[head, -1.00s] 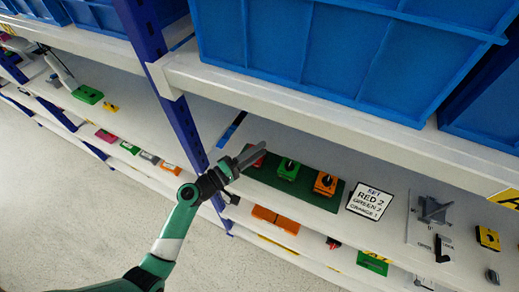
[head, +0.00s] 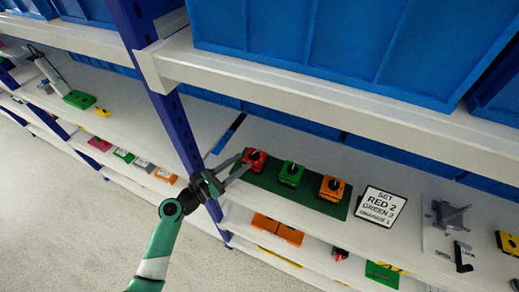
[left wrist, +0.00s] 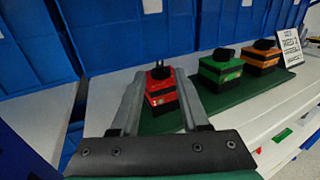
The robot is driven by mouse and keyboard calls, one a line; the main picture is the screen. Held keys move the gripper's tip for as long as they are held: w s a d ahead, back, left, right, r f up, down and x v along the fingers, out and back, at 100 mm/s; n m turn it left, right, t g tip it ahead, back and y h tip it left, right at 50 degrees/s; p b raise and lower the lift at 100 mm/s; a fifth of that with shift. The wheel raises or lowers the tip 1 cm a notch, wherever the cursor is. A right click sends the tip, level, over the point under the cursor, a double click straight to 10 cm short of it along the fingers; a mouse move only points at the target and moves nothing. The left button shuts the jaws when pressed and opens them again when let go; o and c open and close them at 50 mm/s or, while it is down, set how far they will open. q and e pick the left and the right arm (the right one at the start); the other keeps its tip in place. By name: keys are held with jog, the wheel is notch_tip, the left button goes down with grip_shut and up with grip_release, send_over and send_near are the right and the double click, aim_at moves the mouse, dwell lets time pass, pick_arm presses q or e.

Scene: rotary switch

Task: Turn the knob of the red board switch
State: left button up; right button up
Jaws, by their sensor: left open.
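The red board switch (head: 254,160) with a black knob sits at the left end of a dark green board (head: 267,183) on the shelf. In the left wrist view the red switch (left wrist: 161,92) shows between my two fingers, with its knob upright on top. My left gripper (head: 241,163) is open, with its fingers spread just in front of the red switch. I cannot tell whether a finger touches it. A green switch (head: 291,174) and an orange switch (head: 332,188) stand to its right on the same board. My right gripper is not in view.
A sign (head: 380,206) reading SET, RED 2, GREEN 2, ORANGE 1 stands right of the board. A blue post (head: 165,100) rises left of it. Blue bins (head: 330,45) sit on the shelf above. A grey lever fixture (head: 450,215) is farther right.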

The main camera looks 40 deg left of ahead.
aim_at(257, 151)
pick_arm(q)
jog(key=w, duration=0.3)
jog(key=w+b, duration=0.1)
jog(key=w, duration=0.5)
jog(key=shift+d+b, duration=0.35)
jog(key=shift+b, duration=0.05)
grip_shut()
